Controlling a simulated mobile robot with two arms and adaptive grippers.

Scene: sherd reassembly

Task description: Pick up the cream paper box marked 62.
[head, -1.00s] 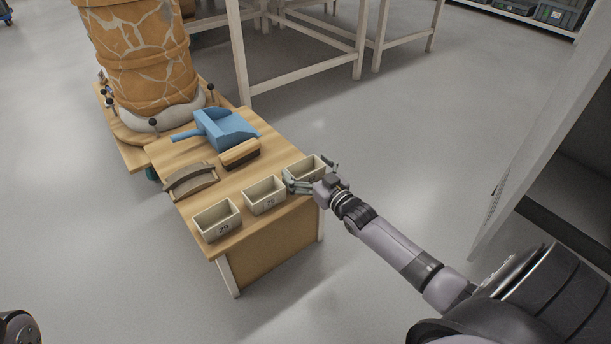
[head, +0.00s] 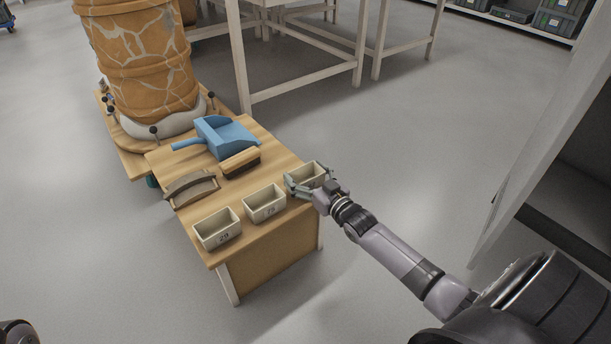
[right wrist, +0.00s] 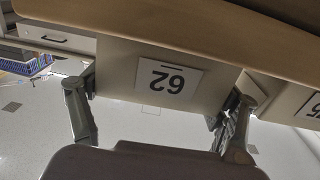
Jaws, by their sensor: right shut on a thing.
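The cream paper box marked 62 (head: 304,172) stands at the right end of a row of boxes on the small wooden table (head: 262,228). Its label shows upside down in the right wrist view (right wrist: 168,80). My right gripper (head: 308,184) is shut on this box, with one finger on each side of it in the right wrist view (right wrist: 160,108). The gripper hides part of the box in the head view. I cannot tell whether the box touches the tabletop. My left gripper is not in view.
Two more cream boxes, one marked 29 (head: 218,232) and one seemingly 75 (head: 264,203), stand to the left. Behind them are a brush (head: 240,163), a curved wooden piece (head: 192,188) and a blue dustpan (head: 226,137). A large cracked orange vessel (head: 145,65) stands at the back left.

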